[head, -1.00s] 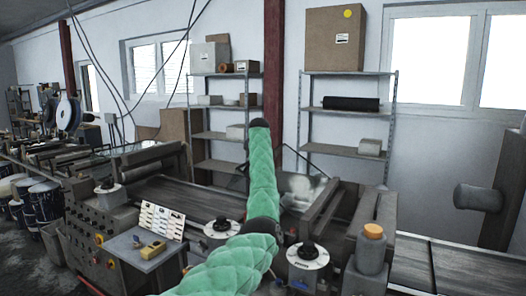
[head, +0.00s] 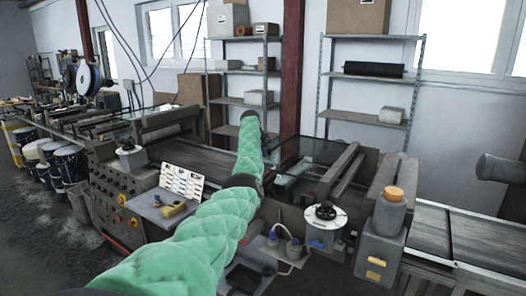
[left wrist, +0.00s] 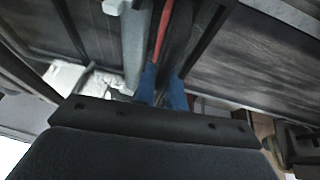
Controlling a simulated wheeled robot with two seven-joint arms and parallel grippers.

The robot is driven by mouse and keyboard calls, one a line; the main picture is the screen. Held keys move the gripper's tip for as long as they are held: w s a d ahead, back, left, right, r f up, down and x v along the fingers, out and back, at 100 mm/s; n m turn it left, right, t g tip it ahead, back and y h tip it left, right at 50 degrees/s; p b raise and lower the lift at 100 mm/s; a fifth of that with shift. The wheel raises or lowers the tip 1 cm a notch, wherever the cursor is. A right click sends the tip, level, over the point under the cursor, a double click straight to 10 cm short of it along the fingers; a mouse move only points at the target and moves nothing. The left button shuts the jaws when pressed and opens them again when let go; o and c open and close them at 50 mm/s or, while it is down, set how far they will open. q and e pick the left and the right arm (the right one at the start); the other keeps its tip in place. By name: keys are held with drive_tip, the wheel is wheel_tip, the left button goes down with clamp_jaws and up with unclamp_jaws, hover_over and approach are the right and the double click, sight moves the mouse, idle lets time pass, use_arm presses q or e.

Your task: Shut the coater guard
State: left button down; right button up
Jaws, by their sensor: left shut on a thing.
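The coater guard (head: 312,150) looks like a clear panel in a dark frame over the rollers, right of my left wrist in the head view. It stands above the machine bed, but its exact angle is hard to tell. My left arm, in a green quilted sleeve, reaches over the machine to it. My left gripper (left wrist: 161,88) shows blue finger parts in the left wrist view, shut on a thin red bar (left wrist: 162,32). I cannot tell for sure that this bar is the guard's handle. In the head view the fingers are hidden behind the arm. My right gripper is not in view.
A control panel (head: 130,200) with knobs and a small white chart (head: 182,184) stand at the left. A round dial (head: 326,216) and a grey post with an orange cap (head: 393,193) are at the right. Shelves (head: 372,120) stand behind.

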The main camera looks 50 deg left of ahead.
use_arm(q)
drive_tip(key=shift+s+d+f, duration=0.15)
drive_tip(key=shift+f, duration=0.6)
drive_tip(key=c, duration=1.5)
unclamp_jaws()
drive_tip(key=shift+o, duration=0.2)
drive_tip(key=shift+d+r, duration=0.1)
drive_tip(key=shift+a+r, duration=0.1)
drive_tip(key=shift+a, duration=0.1)
